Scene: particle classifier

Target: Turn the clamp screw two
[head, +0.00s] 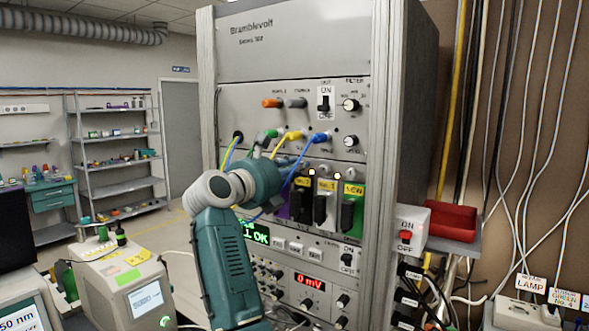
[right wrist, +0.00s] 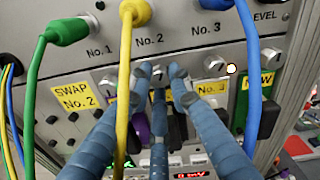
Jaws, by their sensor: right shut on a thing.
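Three small metal clamp screws sit in a row under the plugged sockets. In the right wrist view, clamp screw two (right wrist: 158,72) is the middle one, under the label No. 2. The blue fingers of my right gripper (right wrist: 158,82) close around it from the sides and below, and partly cover it. In the head view my right arm (head: 225,260) reaches up to the rack front, and its teal wrist hides the fingertips. Screw one (right wrist: 105,86) is left of the fingers and screw three (right wrist: 216,64) is right of them. My left gripper is not in view.
Yellow (right wrist: 124,80), green (right wrist: 33,75) and blue (right wrist: 248,75) cables hang close to the fingers. Modules with yellow labels and a green NEW module (head: 353,210) sit below.

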